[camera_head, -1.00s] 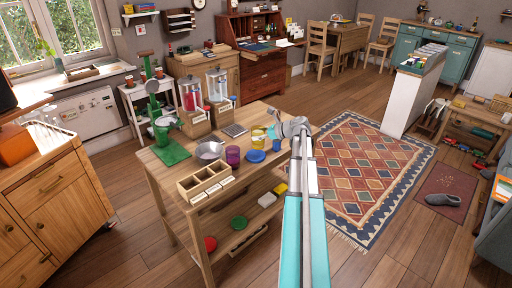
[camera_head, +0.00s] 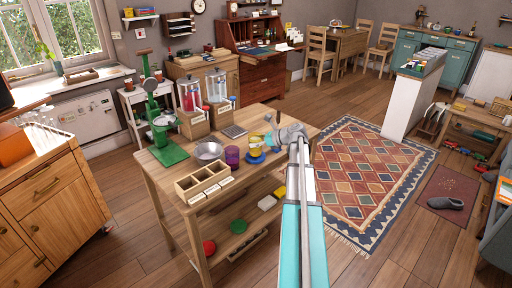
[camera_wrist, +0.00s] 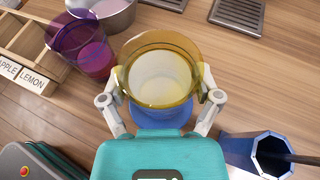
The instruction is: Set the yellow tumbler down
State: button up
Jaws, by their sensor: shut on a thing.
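The yellow tumbler (camera_head: 256,141) is a see-through cup over the wooden table (camera_head: 284,155). In the wrist view the yellow tumbler (camera_wrist: 160,75) stands roughly upright between the two fingers of my gripper (camera_wrist: 160,98), which is shut on it. A round blue disc (camera_wrist: 160,117) lies under the tumbler and also shows in the head view (camera_head: 255,157). I cannot tell whether the tumbler's base touches the disc. In the head view my gripper (camera_head: 270,142) reaches in from the right and partly hides the tumbler.
A purple tumbler (camera_head: 232,155) stands just left of the disc. A metal bowl (camera_head: 208,150) and a divided wooden box (camera_head: 203,181) are farther left. A dark blue cup (camera_wrist: 258,155) stands close to the right finger. Two dispensers (camera_head: 217,87) stand behind.

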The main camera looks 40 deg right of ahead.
jog(key=shift+f, duration=0.45)
jog(key=o, duration=1.1)
jog(key=shift+c, duration=0.2)
jog(key=shift+r, duration=0.2)
jog(key=p+v, duration=0.4)
jog(key=v, duration=0.8)
